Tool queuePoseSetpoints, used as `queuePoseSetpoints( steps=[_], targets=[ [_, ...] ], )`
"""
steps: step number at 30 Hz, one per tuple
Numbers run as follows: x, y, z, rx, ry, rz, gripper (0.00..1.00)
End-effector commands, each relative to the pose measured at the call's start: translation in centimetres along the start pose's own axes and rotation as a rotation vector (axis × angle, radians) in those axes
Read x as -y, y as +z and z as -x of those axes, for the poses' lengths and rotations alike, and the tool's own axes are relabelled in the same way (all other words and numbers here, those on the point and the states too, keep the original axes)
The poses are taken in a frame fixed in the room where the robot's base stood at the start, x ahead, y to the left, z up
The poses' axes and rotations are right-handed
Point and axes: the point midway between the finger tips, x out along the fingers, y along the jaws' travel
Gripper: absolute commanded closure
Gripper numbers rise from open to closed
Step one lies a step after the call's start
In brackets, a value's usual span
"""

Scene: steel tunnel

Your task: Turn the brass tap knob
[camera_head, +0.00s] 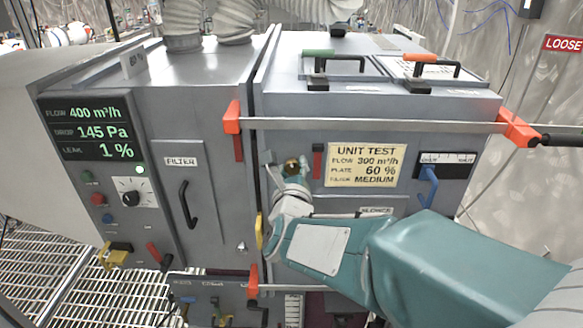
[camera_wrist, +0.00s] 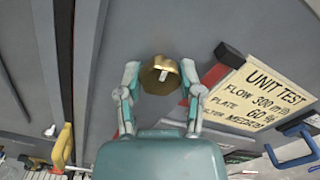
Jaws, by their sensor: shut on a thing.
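The brass tap knob (camera_wrist: 160,75) sits on the grey front panel of the machine, with a pale slot or mark on its face. In the head view the knob (camera_head: 291,166) shows only partly, behind my gripper (camera_head: 289,174), left of the yellow label. In the wrist view the two teal fingers of my gripper (camera_wrist: 160,82) stand on the left and right of the knob, shut on it. The fingertips hide the knob's sides. The knob's base and stem are hidden.
A yellow "UNIT TEST" label (camera_head: 366,165) reads flow 300 and plate 60 %. A long bar with orange clamps (camera_head: 519,128) crosses above the knob. A blue handle (camera_head: 429,186) is at the right. A green display (camera_head: 91,130) at the left reads 400 m³/h, 145 Pa, 1 %.

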Motion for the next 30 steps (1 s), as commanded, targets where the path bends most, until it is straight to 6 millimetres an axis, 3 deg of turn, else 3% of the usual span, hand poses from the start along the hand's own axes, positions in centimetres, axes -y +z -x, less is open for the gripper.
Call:
queuePoseSetpoints(
  steps=[12,27,28,30],
  targets=[
    [-0.42,-0.56,0.07,-0.015,0.007,-0.166,0.99],
    [-0.58,-0.53,0.09,-0.015,0.01,-0.183,0.99],
    [-0.58,-0.53,0.09,-0.015,0.01,-0.183,0.47],
    [-0.58,-0.49,0.08,-0.014,0.01,-0.183,0.17]
  ],
)
